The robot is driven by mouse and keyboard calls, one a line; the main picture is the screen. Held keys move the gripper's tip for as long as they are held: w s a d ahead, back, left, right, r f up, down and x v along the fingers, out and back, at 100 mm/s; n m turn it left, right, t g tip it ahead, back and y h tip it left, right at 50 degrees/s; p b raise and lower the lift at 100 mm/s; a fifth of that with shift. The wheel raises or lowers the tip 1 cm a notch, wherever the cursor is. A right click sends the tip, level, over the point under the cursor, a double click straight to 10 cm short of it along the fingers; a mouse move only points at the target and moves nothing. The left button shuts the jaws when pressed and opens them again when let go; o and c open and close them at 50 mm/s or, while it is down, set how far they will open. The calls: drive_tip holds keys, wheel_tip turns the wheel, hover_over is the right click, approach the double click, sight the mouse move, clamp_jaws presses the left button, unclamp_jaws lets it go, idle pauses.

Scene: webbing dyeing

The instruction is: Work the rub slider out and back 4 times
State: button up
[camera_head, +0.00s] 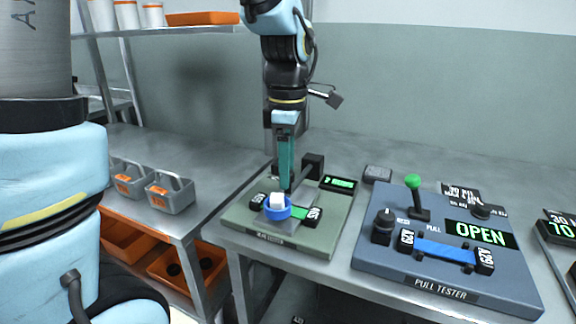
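The rub tester is a green base plate (236,216) on the table, with a small label on its front edge. My gripper (285,188) points straight down just behind the white block. Its teal fingers overlap in this view, so their gap is hidden. I cannot tell whether they touch the slider.
A black post (313,165) and a lit green display (340,184) stand at the plate's back. The blue-grey pull tester (440,287) is to the right, with a green-knobbed lever (414,183) and an OPEN display. Grey baskets (172,196) stand on the left table.

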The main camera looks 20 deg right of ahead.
wheel_tip(320, 180, up, 11)
drive_tip(key=shift+f, duration=0.1)
idle(0.7)
drive_tip(key=f+n+p, duration=0.2)
drive_tip(key=f+p, duration=0.1)
drive_tip(key=f+n+p, duration=0.2)
drive_tip(key=f+p, duration=0.2)
drive_tip(key=f+n+p, duration=0.2)
drive_tip(key=f+p, duration=0.1)
drive_tip(key=p, duration=0.1)
drive_tip(key=shift+w+d+f, duration=0.15)
drive_tip(key=shift+w+f, duration=0.1)
drive_tip(key=shift+f, duration=0.15)
clamp_jaws()
idle(0.6)
